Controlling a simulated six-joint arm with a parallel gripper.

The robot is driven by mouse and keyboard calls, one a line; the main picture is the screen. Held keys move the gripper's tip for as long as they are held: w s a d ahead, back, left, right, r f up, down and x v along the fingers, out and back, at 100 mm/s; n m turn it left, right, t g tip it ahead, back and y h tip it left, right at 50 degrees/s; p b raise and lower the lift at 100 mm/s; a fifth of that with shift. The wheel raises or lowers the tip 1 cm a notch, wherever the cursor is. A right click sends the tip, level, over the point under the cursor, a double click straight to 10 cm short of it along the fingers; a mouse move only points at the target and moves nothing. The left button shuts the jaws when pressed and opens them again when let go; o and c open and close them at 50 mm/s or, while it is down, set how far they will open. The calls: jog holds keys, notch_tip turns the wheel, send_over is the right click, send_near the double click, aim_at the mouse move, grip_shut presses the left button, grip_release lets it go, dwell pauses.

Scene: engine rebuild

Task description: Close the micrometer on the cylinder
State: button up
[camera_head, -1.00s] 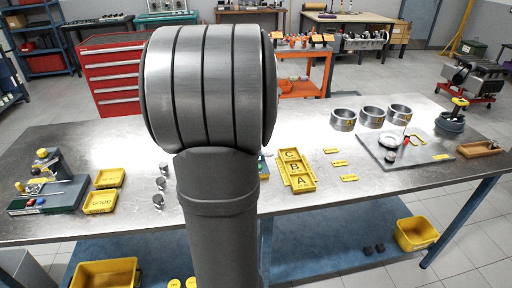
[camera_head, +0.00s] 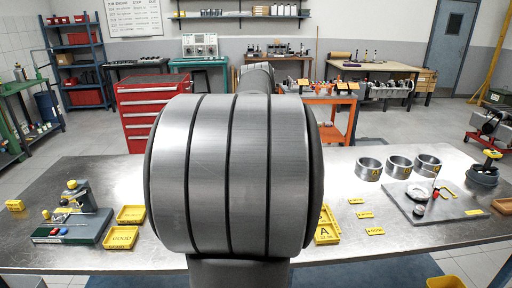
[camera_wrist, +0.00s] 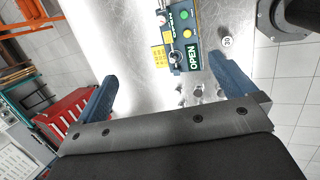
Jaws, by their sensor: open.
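In the wrist view a small dark-blue fixture (camera_wrist: 184,40) carries a bright metal part, a green and a yellow button and labels reading OPEN. It may be the micrometer; I cannot be sure, and it does not show in the head view. A round metal piece marked with a number (camera_wrist: 227,41) stands to its right. Several small metal cylinders (camera_wrist: 181,100) stand below it in the picture. Which cylinder is meant, and whether one sits in the fixture, I cannot tell. My gripper (camera_wrist: 163,68) is open and empty, its blue fingers wide apart, with the fixture beyond them.
A grey stand with coloured buttons (camera_head: 72,229) and yellow trays (camera_head: 121,236) are on the bench at left. Three large rings (camera_head: 399,169) and a grey plate (camera_head: 432,205) are at right. My arm covers the bench middle. A red cabinet (camera_head: 138,120) stands behind.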

jog(key=shift+f+m, duration=0.1)
jog(key=shift+m, duration=0.2)
jog(key=c, duration=0.7)
jog(key=shift+w+d+f+m, duration=0.1)
jog(key=shift+f+m, duration=0.1)
jog(key=shift+m, duration=0.3)
jog(key=c, duration=0.3)
jog(key=shift+w+d+f+m, duration=0.1)
jog(key=shift+f+m, duration=0.15)
jog(key=shift+m, duration=0.45)
jog(key=shift+c, duration=0.7)
jog(key=w+d+f+m, duration=0.1)
jog(key=w+f+m, duration=0.1)
jog(key=f+m, duration=0.4)
jog(key=w+d+f+m, duration=0.2)
jog(key=w+f+m, duration=0.1)
jog(key=f+m, duration=0.3)
jog(key=w+d+f+m, duration=0.1)
jog(key=w+f+m, duration=0.2)
jog(key=f+m, duration=0.4)
jog(key=shift+d+f, duration=0.15)
jog(key=shift+f, duration=0.55)
jog(key=shift+d+f, duration=0.1)
jog(key=shift+f, duration=0.6)
